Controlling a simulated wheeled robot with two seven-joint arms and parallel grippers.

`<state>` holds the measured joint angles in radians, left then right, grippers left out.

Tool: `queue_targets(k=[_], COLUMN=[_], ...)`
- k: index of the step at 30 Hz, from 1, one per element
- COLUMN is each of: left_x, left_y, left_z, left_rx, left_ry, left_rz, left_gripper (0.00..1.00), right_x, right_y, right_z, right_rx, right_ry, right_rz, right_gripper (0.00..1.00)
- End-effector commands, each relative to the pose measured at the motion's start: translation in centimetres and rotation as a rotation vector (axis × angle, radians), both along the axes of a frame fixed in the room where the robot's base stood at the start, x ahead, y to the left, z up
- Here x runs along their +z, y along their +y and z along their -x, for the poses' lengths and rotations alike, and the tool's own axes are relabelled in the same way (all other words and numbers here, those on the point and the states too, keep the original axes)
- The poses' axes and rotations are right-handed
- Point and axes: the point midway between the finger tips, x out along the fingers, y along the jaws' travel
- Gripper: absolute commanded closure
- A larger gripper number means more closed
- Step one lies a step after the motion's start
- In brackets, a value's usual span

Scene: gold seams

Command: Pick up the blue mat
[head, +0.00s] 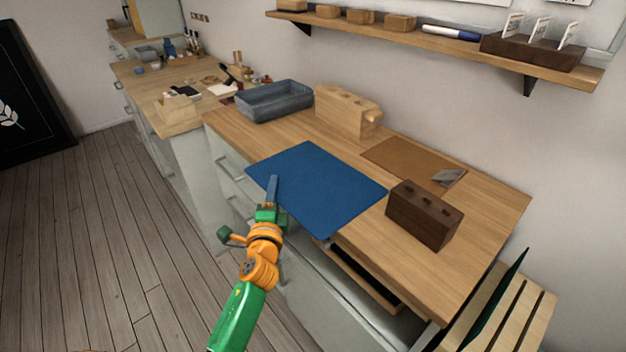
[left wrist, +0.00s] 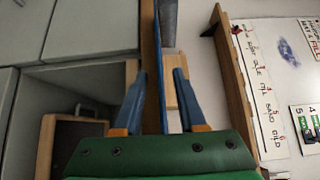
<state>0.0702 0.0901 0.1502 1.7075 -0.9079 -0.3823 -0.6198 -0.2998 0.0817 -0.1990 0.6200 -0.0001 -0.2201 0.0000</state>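The blue mat (head: 318,185) lies flat on the wooden worktop (head: 480,225), its near edge at or slightly past the front edge. My left gripper (head: 273,182) is at the mat's front left part in the head view. In the left wrist view the mat (left wrist: 160,50) shows edge-on as a thin blue strip. It runs between the two spread fingers of my left gripper (left wrist: 159,76), with a gap on each side. The gripper is open. My right gripper is in neither view.
A dark wooden block (head: 425,214) stands right of the mat. A brown mat (head: 405,160), a light wooden block (head: 345,110) and a grey tray (head: 275,100) sit behind. An open drawer (head: 365,275) juts out below the front edge. A shelf (head: 450,45) hangs above.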

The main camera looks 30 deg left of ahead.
Motion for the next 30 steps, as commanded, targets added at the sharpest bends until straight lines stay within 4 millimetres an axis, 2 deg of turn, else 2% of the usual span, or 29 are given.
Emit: queue_targets(k=[5, 6, 10, 11, 30], left_x=[-0.04, -0.04, -0.05, -0.05, -0.08], left_y=[0.06, 0.05, 0.04, 0.04, 0.01], left_z=[-0.12, -0.11, -0.09, -0.09, -0.07], left_rx=[0.0, 0.0, 0.0, 0.0, 0.0], left_ry=[0.0, 0.0, 0.0, 0.0, 0.001], left_rz=[0.001, 0.001, 0.001, 0.001, 0.003], left_gripper=[0.6, 0.63, 0.98, 1.0, 1.0], right_x=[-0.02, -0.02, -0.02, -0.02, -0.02], right_y=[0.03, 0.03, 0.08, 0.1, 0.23], right_z=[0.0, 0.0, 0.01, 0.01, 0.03], right_rx=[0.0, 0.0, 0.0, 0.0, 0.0], right_ry=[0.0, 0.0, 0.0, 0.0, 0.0], right_rz=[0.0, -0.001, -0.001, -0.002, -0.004], right_gripper=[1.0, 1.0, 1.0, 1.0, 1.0])
